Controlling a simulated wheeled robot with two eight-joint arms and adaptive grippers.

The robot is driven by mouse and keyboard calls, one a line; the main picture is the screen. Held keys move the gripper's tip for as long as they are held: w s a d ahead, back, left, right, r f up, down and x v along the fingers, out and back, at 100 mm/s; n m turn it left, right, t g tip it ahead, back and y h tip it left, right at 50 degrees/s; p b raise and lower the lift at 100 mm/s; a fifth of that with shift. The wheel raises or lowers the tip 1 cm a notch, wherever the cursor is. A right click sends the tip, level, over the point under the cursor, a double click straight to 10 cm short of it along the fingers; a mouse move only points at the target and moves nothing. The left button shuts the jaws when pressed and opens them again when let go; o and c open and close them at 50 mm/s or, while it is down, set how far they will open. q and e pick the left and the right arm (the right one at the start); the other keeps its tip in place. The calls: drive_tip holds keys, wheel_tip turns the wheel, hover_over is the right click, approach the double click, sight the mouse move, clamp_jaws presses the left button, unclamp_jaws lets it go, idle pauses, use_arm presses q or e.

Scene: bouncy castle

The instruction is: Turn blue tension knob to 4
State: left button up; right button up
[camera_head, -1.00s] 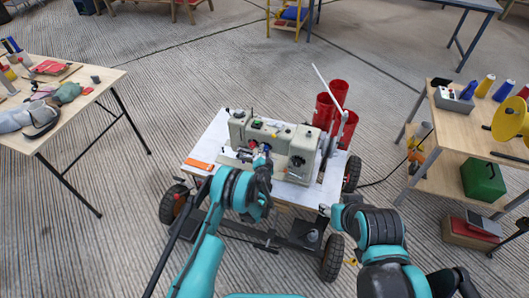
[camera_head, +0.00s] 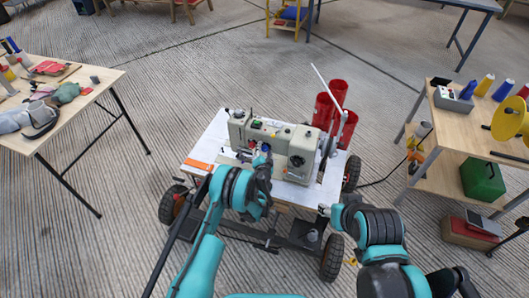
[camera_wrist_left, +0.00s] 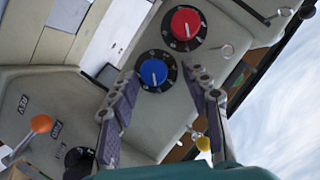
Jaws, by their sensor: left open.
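The blue tension knob (camera_wrist_left: 154,72) sits on a black numbered dial on the machine's pale face in the left wrist view. Its numbers are too small to read. My left gripper (camera_wrist_left: 168,84) is open, its two fingers pointing at the blue knob from below, one toward each side of it. I cannot tell whether they touch it. In the head view the left gripper (camera_head: 264,162) is at the front of the cream sewing machine (camera_head: 302,148), partly hiding it.
A red knob (camera_wrist_left: 186,23) on a similar dial sits beside the blue one. An orange ball-ended lever (camera_wrist_left: 41,123) is on the machine at left. The machine stands on a wheeled cart (camera_head: 208,143) with red cylinders (camera_head: 324,108) behind. Tables stand left and right.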

use_arm(q)
wheel_tip(320, 180, up, 9)
drive_tip(key=shift+r, duration=0.1)
idle(0.3)
